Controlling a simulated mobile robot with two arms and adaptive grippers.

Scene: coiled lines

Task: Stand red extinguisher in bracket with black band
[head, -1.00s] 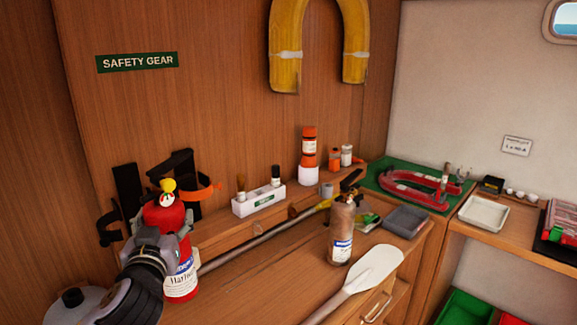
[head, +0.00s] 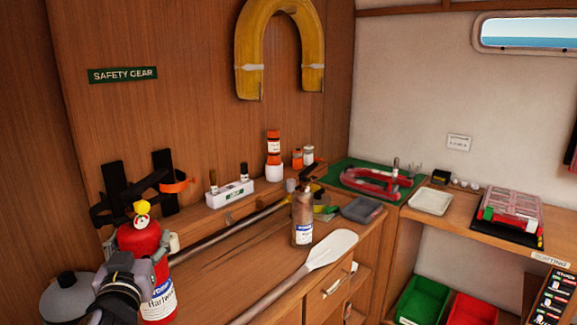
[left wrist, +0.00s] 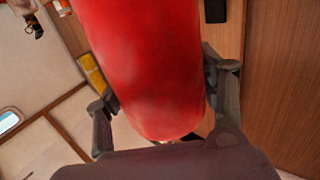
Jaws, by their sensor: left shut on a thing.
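The red extinguisher (head: 138,238) stands roughly upright at the lower left of the head view, with a yellow piece on top. My left gripper (head: 134,262) is shut around its body, and red fills the space between the fingers in the left wrist view (left wrist: 145,60). The bracket with the black band (head: 114,178) is on the wood wall behind it, partly hidden by the extinguisher's top. To its right is a second black bracket with an orange band (head: 176,187). The extinguisher appears in front of the brackets, apart from them. My right gripper is not in view.
A white caddy (head: 229,193) sits right of the brackets. A rounded grey object (head: 70,300) is at lower left.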

